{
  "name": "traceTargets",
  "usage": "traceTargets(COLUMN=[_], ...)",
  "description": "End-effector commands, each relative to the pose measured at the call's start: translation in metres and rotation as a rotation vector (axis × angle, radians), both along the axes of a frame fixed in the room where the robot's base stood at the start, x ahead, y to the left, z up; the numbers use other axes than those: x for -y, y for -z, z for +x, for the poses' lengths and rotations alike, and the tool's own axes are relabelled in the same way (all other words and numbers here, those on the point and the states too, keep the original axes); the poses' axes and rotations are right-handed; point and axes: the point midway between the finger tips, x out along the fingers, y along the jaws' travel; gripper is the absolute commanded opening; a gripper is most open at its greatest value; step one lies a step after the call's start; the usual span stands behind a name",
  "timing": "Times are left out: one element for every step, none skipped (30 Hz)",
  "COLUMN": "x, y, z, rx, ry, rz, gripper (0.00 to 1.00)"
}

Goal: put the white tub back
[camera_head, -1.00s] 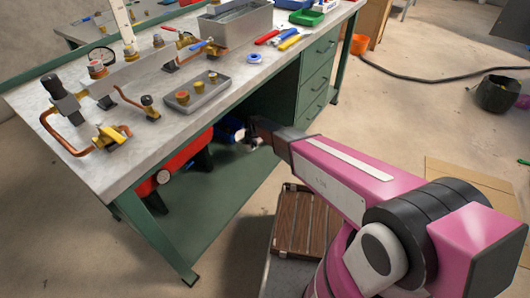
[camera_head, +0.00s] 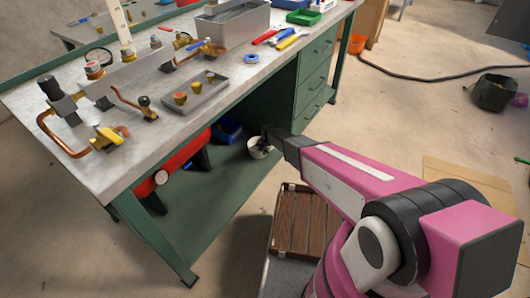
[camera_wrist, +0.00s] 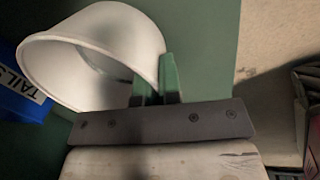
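The white tub (camera_head: 260,149) is under the bench, over the green lower shelf (camera_head: 215,195). It fills the upper left of the wrist view (camera_wrist: 95,50), with its open mouth facing the lower left of the picture. My gripper (camera_head: 268,135) reaches in under the bench from the right. In the wrist view its two green fingers (camera_wrist: 157,82) are close together, one on each side of the tub's right wall, shut on it at the rim. I cannot tell whether the tub's base touches the shelf.
A blue bin (camera_head: 228,130) is on the shelf left of the tub; its label, partly seen, shows in the wrist view (camera_wrist: 30,88). Green drawers (camera_head: 315,80) stand close on the right. The front of the shelf is clear.

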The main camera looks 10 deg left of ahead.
Motion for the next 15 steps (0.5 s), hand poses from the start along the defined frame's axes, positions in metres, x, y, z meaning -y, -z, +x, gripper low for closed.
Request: traceTargets(x=[-0.0001, -0.0001, -0.0001, -0.0001, -0.0001, 0.0000, -0.0002, -0.0001, -0.0002, -0.0001, -0.0001, -0.0001, -0.0001, -0.0001, -0.0001], y=[-0.0006, -0.0009, -0.0011, -0.0011, -0.0011, -0.0007, 0.0000, 0.0008, 0.0020, 0.0015, 0.0013, 0.0013, 0.0013, 0.0013, 0.0012], z=[-0.0001, -0.0001, -0.0001, -0.0001, -0.0001, -0.0001, 0.0001, 0.0001, 0.0001, -0.0001, -0.0001, -0.0001, -0.0001, -0.0001, 0.0000], rx=[0.001, 0.001, 0.001, 0.001, 0.001, 0.001, 0.001, 0.001, 0.001, 0.001, 0.001, 0.001, 0.001, 0.001, 0.001], ry=[0.000, 0.000, 0.000, 0.000, 0.000, 0.000, 0.000, 0.000, 0.000, 0.000, 0.000, 0.000, 0.000, 0.000, 0.000], rz=[0.001, 0.001, 0.000, 0.000, 0.000, 0.000, 0.001, 0.001, 0.001, 0.001, 0.001, 0.001, 0.001, 0.001, 0.001], gripper=[0.00, 0.00, 0.00, 0.00, 0.00, 0.00, 0.00, 0.00, 0.00, 0.15, 0.25, 0.31, 0.31, 0.31, 0.31])
